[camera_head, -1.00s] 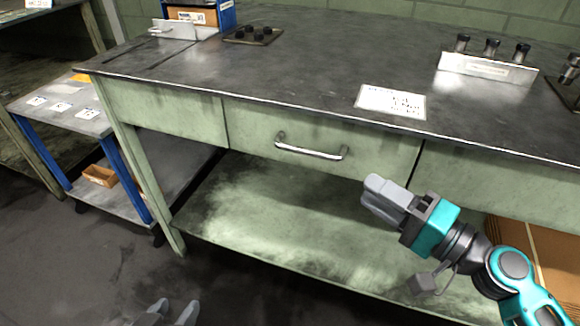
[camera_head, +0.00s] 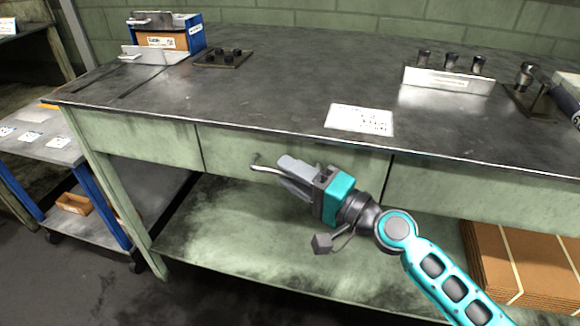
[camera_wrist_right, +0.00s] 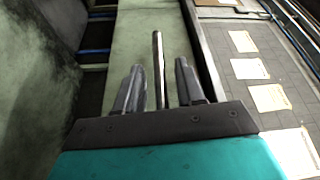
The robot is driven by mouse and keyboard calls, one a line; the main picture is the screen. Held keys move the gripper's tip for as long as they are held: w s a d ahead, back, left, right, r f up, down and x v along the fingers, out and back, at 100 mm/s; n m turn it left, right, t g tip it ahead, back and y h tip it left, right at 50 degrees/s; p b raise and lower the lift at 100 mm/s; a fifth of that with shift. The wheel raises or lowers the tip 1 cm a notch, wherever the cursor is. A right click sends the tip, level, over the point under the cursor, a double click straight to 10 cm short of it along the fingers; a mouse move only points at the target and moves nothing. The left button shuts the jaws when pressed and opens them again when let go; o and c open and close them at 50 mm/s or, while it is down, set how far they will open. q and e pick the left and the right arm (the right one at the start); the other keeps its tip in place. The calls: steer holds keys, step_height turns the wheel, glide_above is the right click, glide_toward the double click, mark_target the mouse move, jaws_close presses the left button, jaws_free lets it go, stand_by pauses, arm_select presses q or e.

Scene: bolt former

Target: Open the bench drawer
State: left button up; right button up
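The bench drawer (camera_head: 225,158) is a pale green front under the dark worktop, flush with the bench. Its metal bar handle (camera_head: 262,168) shows at the left end only; the rest is hidden behind my right gripper (camera_head: 284,176). In the right wrist view the handle (camera_wrist_right: 158,65) stands between the two spread fingers of the right gripper (camera_wrist_right: 156,85), with a gap on each side. The right gripper is open around the handle. My left gripper is not visible in these views.
The worktop (camera_head: 290,85) overhangs just above the drawer. A paper sheet (camera_head: 360,119) lies near its front edge. A lower shelf (camera_head: 210,225) runs below, with cardboard (camera_head: 515,265) at the right. A blue-legged cart (camera_head: 45,150) stands at the left.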

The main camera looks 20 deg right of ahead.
steer(key=shift+w+a, duration=0.25)
steer(key=shift+w, duration=0.1)
jaws_close()
stand_by(0.5)
